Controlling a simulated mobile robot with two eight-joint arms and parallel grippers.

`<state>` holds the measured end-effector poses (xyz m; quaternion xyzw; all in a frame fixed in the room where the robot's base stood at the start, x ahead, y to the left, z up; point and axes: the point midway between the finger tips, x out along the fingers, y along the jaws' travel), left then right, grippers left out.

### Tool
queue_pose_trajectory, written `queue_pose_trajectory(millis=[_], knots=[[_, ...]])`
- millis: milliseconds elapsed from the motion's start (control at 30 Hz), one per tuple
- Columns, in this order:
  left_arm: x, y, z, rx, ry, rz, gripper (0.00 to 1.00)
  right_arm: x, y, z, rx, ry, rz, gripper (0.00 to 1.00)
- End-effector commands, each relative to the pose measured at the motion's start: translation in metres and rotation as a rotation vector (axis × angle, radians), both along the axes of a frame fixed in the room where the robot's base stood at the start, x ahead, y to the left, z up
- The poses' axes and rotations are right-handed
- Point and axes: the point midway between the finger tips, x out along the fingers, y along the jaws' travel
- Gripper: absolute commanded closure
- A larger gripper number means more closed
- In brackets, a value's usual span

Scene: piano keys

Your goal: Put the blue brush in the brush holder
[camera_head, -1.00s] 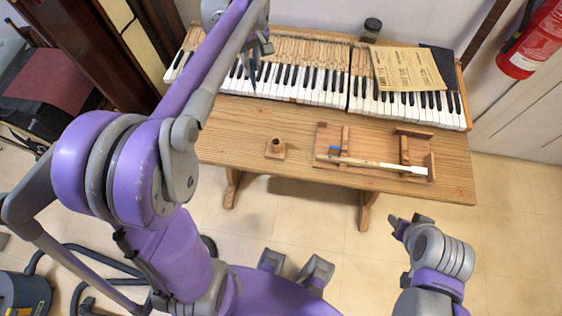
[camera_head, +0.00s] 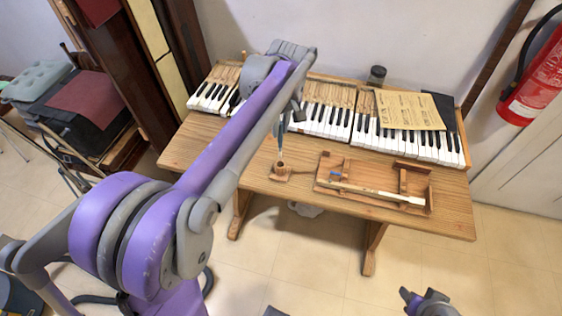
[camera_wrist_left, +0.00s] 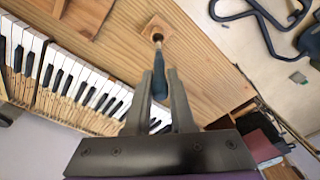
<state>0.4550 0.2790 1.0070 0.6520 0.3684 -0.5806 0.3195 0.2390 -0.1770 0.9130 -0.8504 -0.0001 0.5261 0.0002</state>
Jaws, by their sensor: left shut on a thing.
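The blue brush (camera_head: 281,143) hangs nearly upright below my left gripper (camera_head: 293,113), which is shut on it. In the left wrist view, the blue handle (camera_wrist_left: 159,85) lies between the two fingers (camera_wrist_left: 159,76). The brush holder (camera_head: 279,174) is a small wooden block with a round socket, left of centre on the wooden table. It also shows in the left wrist view (camera_wrist_left: 152,22).
A wooden tray (camera_head: 352,161) holding a long pale key stick (camera_head: 372,190) lies right of the holder. Piano keys (camera_head: 405,145) line the table's back, with a paper sheet (camera_head: 402,109) and a dark jar (camera_head: 377,75). A fire extinguisher (camera_head: 530,95) is on the right wall.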

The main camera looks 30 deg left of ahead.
Motion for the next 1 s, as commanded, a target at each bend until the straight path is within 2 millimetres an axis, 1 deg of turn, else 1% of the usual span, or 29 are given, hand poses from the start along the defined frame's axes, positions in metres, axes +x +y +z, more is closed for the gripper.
queue_pose_trajectory(millis=[33,100,300,500,600,833,967,1000], knots=[[0.000,0.000,-0.012,0.000,0.000,0.000,1.00,0.000,0.000,-0.002,0.000,0.001,0.000,0.50],[0.000,0.000,-0.024,0.000,0.000,0.000,1.00,-0.001,0.000,-0.002,0.000,0.001,0.000,0.50],[0.000,0.000,-0.044,0.000,0.000,0.000,1.00,-0.001,0.000,-0.004,0.000,0.002,0.000,0.50],[0.000,0.000,-0.072,0.000,0.000,0.000,1.00,-0.001,0.000,-0.006,0.000,0.003,0.000,0.50],[0.000,0.000,-0.077,0.000,0.000,0.000,1.00,-0.002,0.000,-0.006,0.000,0.003,0.000,0.50],[0.000,0.000,-0.077,0.000,0.000,0.000,1.00,-0.002,0.000,-0.006,0.000,0.003,0.000,0.50],[0.000,0.000,-0.082,0.000,0.000,0.000,1.00,-0.002,0.000,-0.009,0.000,0.004,0.000,0.50],[0.000,0.000,-0.081,0.000,0.000,0.000,0.73,-0.002,0.000,-0.009,0.000,0.004,0.000,0.50]])
